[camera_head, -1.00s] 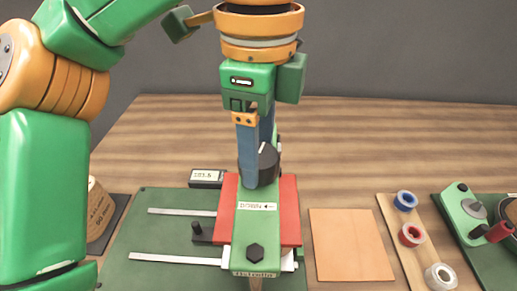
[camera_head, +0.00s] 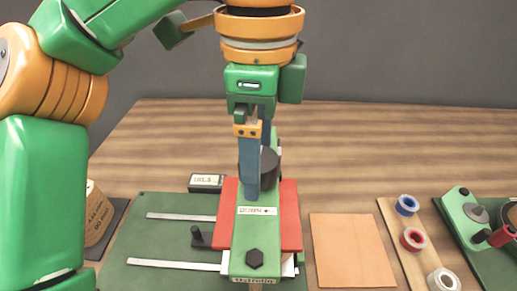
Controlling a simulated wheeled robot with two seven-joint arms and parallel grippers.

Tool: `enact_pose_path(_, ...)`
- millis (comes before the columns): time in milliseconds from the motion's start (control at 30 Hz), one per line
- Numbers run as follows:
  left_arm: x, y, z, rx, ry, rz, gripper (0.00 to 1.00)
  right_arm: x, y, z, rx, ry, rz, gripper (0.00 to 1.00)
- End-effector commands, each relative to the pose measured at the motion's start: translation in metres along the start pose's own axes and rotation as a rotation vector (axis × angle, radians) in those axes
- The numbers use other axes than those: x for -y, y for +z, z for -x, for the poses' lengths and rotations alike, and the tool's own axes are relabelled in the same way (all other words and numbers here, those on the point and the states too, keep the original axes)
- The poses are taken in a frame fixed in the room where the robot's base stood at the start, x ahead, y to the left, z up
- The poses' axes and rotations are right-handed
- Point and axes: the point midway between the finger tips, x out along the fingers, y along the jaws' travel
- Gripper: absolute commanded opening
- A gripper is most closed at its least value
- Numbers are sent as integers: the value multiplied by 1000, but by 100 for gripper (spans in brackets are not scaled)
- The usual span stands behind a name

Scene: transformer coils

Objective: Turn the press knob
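The press is a green beam (camera_head: 253,234) lying over a red block (camera_head: 289,213), with a dark bolt head (camera_head: 254,258) near its front end. The dark press knob (camera_head: 270,163) stands on the beam, behind a white label (camera_head: 257,211). My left gripper (camera_head: 257,170) points straight down from the top. Its near blue-grey finger hides the knob's left part; the far finger passes behind the knob. The fingers look shut on the knob, though the far contact is hidden. My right gripper is not in view.
A green board (camera_head: 150,235) with two metal strips lies left of the press, a small display (camera_head: 206,181) behind it. A brown pad (camera_head: 351,248), a rack of coloured rings (camera_head: 420,259) and a green fixture (camera_head: 462,209) stand right. The back table is clear.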

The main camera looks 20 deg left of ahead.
Motion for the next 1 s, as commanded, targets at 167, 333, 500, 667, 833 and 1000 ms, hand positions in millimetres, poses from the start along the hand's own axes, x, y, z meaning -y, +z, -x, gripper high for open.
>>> enact_pose_path(167,0,0,0,0,0,0,94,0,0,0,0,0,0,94)
enact_pose_path(333,0,0,13,0,-1,1,94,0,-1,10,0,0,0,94)
enact_pose_path(500,0,0,55,0,-3,2,94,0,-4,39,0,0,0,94)
enact_pose_path(667,0,0,72,0,-1,1,94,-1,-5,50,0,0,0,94)
enact_pose_path(833,0,0,71,0,0,0,94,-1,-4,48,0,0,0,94)
enact_pose_path(1000,0,0,71,0,0,0,94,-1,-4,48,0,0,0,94)
